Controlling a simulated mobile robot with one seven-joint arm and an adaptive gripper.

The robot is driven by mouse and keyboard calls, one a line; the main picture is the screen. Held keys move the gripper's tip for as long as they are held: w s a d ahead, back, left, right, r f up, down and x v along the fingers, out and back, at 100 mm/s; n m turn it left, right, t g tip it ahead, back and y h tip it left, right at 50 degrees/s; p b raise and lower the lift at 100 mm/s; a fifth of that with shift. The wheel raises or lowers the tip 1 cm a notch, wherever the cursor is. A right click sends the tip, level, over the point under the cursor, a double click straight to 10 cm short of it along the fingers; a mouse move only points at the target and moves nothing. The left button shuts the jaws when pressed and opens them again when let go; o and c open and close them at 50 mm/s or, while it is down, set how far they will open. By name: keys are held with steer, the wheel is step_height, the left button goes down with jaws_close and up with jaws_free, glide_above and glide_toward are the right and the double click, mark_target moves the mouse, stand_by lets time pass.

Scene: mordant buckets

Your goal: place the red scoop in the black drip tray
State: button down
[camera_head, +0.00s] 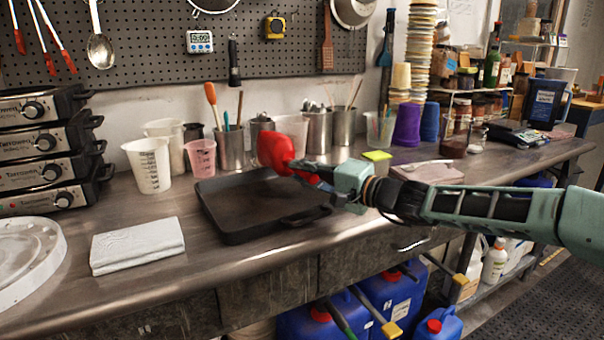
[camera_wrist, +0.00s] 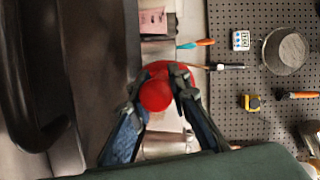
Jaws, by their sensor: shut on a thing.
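The red scoop (camera_head: 275,150) is held up in the air by my gripper (camera_head: 318,172). In the head view it appears over the back right part of the black drip tray (camera_head: 248,231), above the counter. In the wrist view the scoop (camera_wrist: 156,92) sits between the two fingers of my gripper (camera_wrist: 160,88), which are shut on it. The black drip tray (camera_wrist: 22,75) lies at the left of the wrist view. The tray looks empty. The part of the scoop inside the fingers is hidden.
Measuring cups (camera_head: 148,165), a pink cup (camera_head: 201,158) and metal tool pots (camera_head: 230,148) stand behind the tray. A folded white cloth (camera_head: 138,245) lies left of it. A yellow-green block (camera_head: 377,157) and a wrapped slab (camera_head: 430,172) are to the right.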

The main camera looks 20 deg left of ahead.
steer(key=shift+f, duration=0.3)
steer(key=c, duration=1.8)
jaws_free()
steer(key=shift+r, duration=0.1)
steer(key=shift+d+r+p, duration=0.1)
steer(key=shift+r+p, duration=0.2)
steer(key=shift+r, duration=0.05)
steer(key=p+v, duration=0.1)
steer(key=v, duration=1)
steer(key=shift+s+d+f, duration=0.15)
steer(key=shift+d, duration=0.25)
steer(key=shift+a, duration=0.1)
